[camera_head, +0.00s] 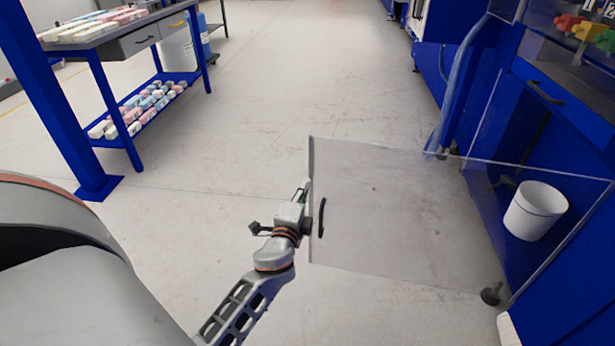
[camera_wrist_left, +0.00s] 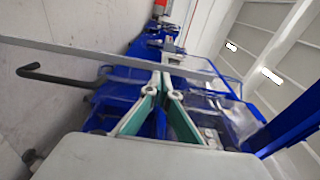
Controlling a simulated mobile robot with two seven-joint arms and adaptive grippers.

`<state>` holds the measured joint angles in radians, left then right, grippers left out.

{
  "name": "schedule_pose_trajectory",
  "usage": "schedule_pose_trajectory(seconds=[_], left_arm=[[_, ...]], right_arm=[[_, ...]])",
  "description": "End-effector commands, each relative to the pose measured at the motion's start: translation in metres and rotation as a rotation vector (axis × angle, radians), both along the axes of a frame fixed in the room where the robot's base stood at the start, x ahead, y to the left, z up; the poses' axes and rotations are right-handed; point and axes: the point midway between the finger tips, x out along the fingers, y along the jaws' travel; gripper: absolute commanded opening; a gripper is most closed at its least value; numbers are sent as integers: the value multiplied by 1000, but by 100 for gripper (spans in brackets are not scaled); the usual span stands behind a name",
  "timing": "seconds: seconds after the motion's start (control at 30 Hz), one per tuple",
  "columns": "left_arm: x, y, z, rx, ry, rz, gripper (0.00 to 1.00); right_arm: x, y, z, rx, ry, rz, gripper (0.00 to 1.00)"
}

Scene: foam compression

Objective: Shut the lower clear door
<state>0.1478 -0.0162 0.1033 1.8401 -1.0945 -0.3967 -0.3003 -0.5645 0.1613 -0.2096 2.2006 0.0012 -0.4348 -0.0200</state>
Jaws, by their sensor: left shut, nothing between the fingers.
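The lower clear door (camera_head: 390,215) stands open, swung out from the blue machine over the floor. Its black handle (camera_head: 322,217) is near the free edge at the left. My left gripper (camera_head: 304,188) is shut and empty beside that free edge, close to the handle; whether it touches the panel I cannot tell. In the left wrist view the fingers (camera_wrist_left: 163,92) are together, and the door's edge (camera_wrist_left: 110,58) runs across just beyond the tips, with the handle (camera_wrist_left: 50,77) to the left. My right gripper is not in view.
The blue machine (camera_head: 545,130) fills the right side, with a white bucket (camera_head: 535,210) in its lower opening. A blue-framed table (camera_head: 110,40) with foam blocks stands at the upper left, beside a blue post (camera_head: 60,100). The floor between is clear.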

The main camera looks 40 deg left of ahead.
Motion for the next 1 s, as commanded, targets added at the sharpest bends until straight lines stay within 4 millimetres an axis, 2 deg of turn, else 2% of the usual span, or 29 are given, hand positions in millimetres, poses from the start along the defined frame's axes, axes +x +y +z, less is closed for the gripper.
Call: schedule_pose_trajectory(seconds=[0.1, 0.3, 0.83, 1.0], left_arm=[[18, 9, 0, 1, 0, 0, 0], [35, 16, -2, 1, 3, 0, 0], [39, 19, -1, -1, 2, -1, 0], [42, 27, 0, 1, 1, -10, 0]], right_arm=[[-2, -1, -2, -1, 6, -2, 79], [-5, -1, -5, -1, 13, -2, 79], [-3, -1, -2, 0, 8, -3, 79], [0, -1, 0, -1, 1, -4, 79]])
